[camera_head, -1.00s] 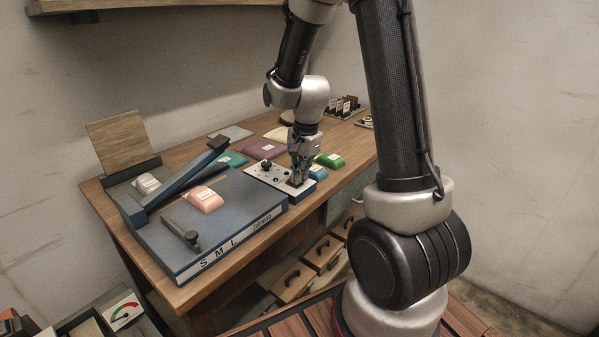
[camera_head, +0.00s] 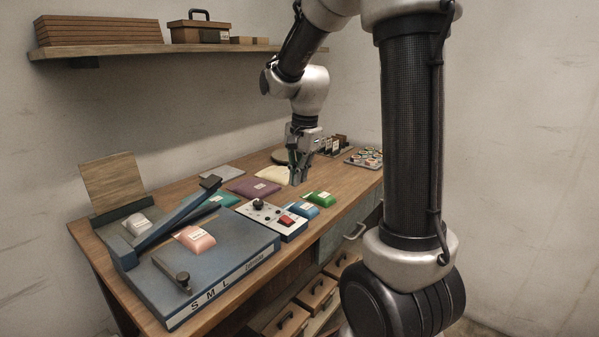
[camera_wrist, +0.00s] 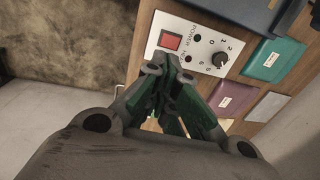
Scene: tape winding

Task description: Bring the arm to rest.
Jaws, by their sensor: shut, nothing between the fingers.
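My gripper (camera_head: 298,178) is shut and empty, pointing down above the workbench (camera_head: 345,200). In the wrist view its green-padded fingers (camera_wrist: 172,112) come together. A white control panel (camera_head: 268,217) with a red switch (camera_head: 290,219) and a black knob (camera_head: 258,203) is on the bench, below and left of the gripper. The switch also shows in the wrist view (camera_wrist: 171,40). The gripper is apart from the panel.
A blue winding machine (camera_head: 230,250) marked S M L, with a raised lever arm (camera_head: 170,220), fills the bench's left part. Coloured packets lie around, such as a purple one (camera_head: 250,187) and a green one (camera_head: 318,198). A shelf (camera_head: 150,52) hangs on the wall.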

